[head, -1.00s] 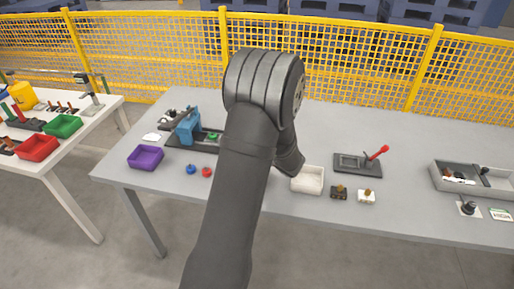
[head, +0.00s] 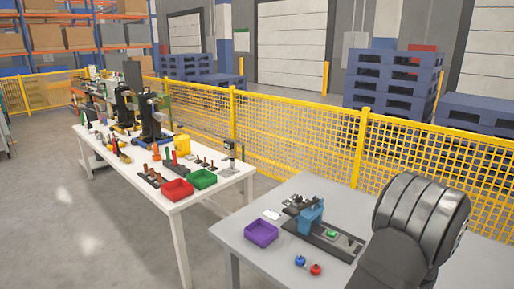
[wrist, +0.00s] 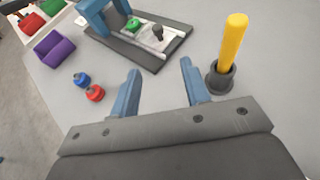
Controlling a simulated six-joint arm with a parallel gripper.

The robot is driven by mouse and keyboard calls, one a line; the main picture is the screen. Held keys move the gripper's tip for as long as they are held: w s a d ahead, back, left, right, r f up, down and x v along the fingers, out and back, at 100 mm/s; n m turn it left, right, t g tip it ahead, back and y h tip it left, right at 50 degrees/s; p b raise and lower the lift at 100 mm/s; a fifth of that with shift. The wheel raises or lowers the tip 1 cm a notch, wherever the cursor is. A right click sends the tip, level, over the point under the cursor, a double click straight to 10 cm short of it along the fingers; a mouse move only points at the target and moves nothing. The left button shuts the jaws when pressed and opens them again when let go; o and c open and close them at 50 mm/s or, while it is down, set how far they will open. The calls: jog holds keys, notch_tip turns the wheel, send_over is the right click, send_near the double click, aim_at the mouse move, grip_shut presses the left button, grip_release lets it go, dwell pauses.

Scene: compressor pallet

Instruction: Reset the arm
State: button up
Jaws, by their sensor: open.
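My gripper (wrist: 158,85) shows in the wrist view with its two blue fingers apart and nothing between them. It is above the grey table (wrist: 225,130). Ahead of it is a dark fixture plate (wrist: 150,60) with a blue frame and a green piece. A yellow rod (wrist: 235,45) stands in a black holder (wrist: 220,78) just right of the right finger. In the head view my dark arm (head: 420,220) fills the lower right, and the gripper itself is out of that view.
A blue knob (wrist: 82,79) and a red knob (wrist: 95,93) lie left of the fingers. A purple bin (wrist: 55,48) is farther left. A white table (head: 190,200) with red (head: 177,190) and green (head: 203,179) bins stands left. A yellow mesh fence (head: 300,135) runs behind.

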aim_at(352, 241)
jog(key=x, duration=1.5)
jog(key=shift+w+a, duration=0.1)
jog(key=shift+w, duration=0.2)
jog(key=shift+w+a, duration=0.1)
jog(key=shift+a, duration=0.05)
dwell(0.4)
